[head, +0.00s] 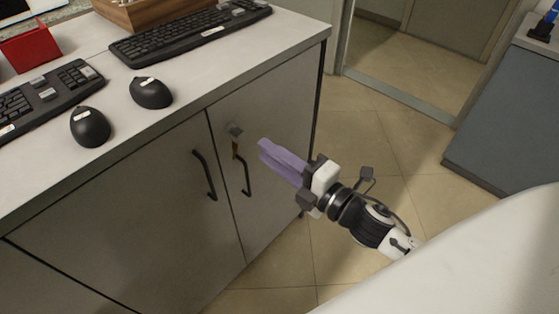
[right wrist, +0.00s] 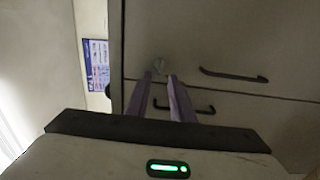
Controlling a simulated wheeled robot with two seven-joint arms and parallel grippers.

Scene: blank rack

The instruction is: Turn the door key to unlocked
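The door key (head: 235,131) sits in the lock near the top of the right cabinet door (head: 272,125), with a small brownish tag (head: 235,148) hanging below it. My right gripper (head: 264,148), with long purple fingers, points at the door just right of the key and is apart from it in the head view. In the right wrist view the two fingers (right wrist: 159,78) stand apart with nothing between them, and the pale key and lock (right wrist: 159,65) show just beyond the tips. The key's exact angle is too small to tell. My left gripper is not in view.
Two dark door handles (head: 205,175) (head: 246,176) stick out below the lock. Keyboards (head: 190,38), two mice (head: 151,92) and a red box (head: 30,47) are on the countertop. The tiled floor right of the cabinet is clear.

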